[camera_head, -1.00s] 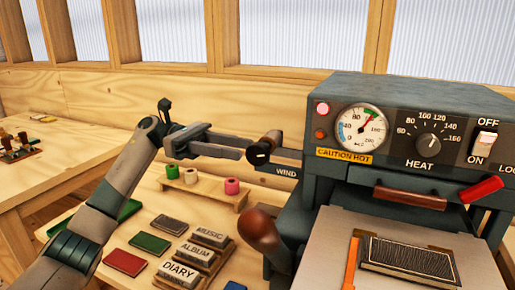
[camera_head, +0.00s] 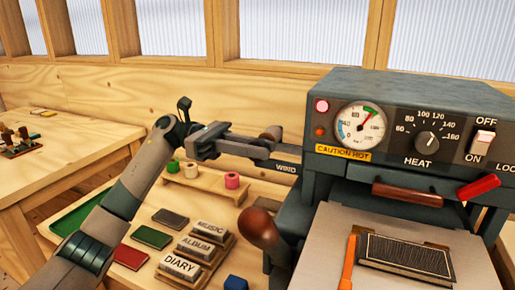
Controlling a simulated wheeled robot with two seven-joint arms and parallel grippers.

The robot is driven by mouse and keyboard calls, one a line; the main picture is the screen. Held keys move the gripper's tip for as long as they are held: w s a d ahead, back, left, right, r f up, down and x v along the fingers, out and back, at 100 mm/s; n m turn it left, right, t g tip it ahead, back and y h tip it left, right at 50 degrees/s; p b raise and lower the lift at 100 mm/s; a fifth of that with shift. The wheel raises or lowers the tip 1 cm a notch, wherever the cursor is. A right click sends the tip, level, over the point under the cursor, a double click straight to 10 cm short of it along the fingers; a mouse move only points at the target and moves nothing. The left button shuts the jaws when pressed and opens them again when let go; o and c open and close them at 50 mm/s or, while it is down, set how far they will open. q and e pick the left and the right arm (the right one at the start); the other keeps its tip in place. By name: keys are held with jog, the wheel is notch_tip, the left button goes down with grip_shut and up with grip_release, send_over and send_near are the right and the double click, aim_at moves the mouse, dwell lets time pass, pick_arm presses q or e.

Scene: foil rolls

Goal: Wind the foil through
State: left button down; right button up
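The grey hot-foil press (camera_head: 340,95) stands at the right, with a WIND arm (camera_head: 287,167) on its left side. A dark round wind knob (camera_head: 271,132) with a brownish top sits there, partly hidden by my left gripper (camera_head: 268,150). The gripper's fingers lie across the knob from the left; their gap is not clear and I cannot tell whether they grip it. A dark patterned book (camera_head: 405,256) lies on the press plate (camera_head: 330,225) beside an orange strip (camera_head: 349,262). My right gripper is out of view.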

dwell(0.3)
pick_arm(q)
jog(key=shift+y, duration=0.3)
jog(key=shift+t+y+b, duration=0.3)
jog(key=shift+y+b, duration=0.2)
jog(key=shift+b, duration=0.05)
jog(key=shift+y, duration=0.7)
jog(key=shift+d+r+t+y, duration=0.1)
jog(key=shift+t+y, duration=0.2)
jog(key=shift+y, duration=0.7)
jog(key=shift+t+y, duration=0.5)
jog(key=shift+y, duration=0.3)
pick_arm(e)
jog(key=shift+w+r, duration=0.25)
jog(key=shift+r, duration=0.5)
